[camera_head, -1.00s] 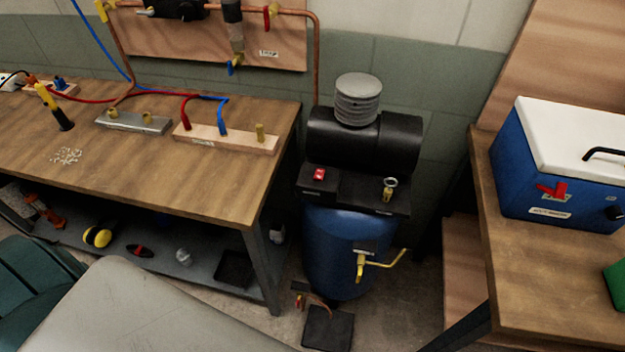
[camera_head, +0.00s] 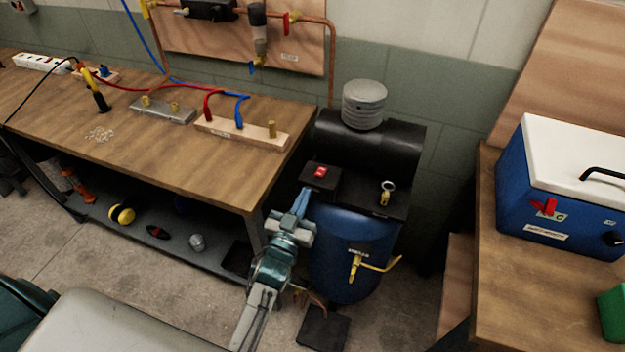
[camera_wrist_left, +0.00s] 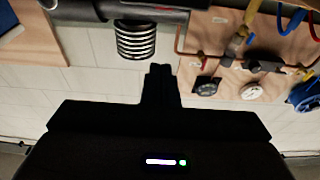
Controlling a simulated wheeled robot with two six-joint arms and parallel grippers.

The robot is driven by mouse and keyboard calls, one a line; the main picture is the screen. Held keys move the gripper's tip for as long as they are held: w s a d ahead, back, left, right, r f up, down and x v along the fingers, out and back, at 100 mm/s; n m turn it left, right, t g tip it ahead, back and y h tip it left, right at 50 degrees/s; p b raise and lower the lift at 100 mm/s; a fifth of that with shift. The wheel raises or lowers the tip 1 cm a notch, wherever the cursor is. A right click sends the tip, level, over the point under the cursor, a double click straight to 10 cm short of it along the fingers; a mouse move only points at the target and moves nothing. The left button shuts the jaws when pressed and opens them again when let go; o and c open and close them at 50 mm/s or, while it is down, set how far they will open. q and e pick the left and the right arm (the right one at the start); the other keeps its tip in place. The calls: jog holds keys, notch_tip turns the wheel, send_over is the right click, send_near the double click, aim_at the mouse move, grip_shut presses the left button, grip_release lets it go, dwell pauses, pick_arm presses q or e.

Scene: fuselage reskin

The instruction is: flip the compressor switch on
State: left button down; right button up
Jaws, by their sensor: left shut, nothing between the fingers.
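The compressor (camera_head: 352,248) stands on the floor between the two benches, with a blue tank, a black motor on top and a grey ribbed filter. Its red switch (camera_head: 320,172) sits on the black box at the upper left of the tank. My left gripper (camera_head: 304,192) is shut and empty, its tips just below the switch box in the head view. I cannot tell whether they touch it. In the left wrist view the shut fingers (camera_wrist_left: 160,72) point toward the wall, with the ribbed filter (camera_wrist_left: 136,40) above them; the switch is not visible there. My right gripper is not in view.
A wooden bench (camera_head: 170,160) with hoses and fittings stands at the left. A second bench (camera_head: 495,270) at the right holds a blue and white cooler (camera_head: 565,190). A yellow-handled valve (camera_head: 357,264) juts from the tank front. A copper pipe (camera_head: 331,60) runs behind.

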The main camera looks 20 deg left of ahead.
aim_at(316, 183)
pick_arm(q)
jog(key=shift+a, duration=0.1)
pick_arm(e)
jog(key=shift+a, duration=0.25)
pick_arm(q)
jog(key=shift+w, duration=0.1)
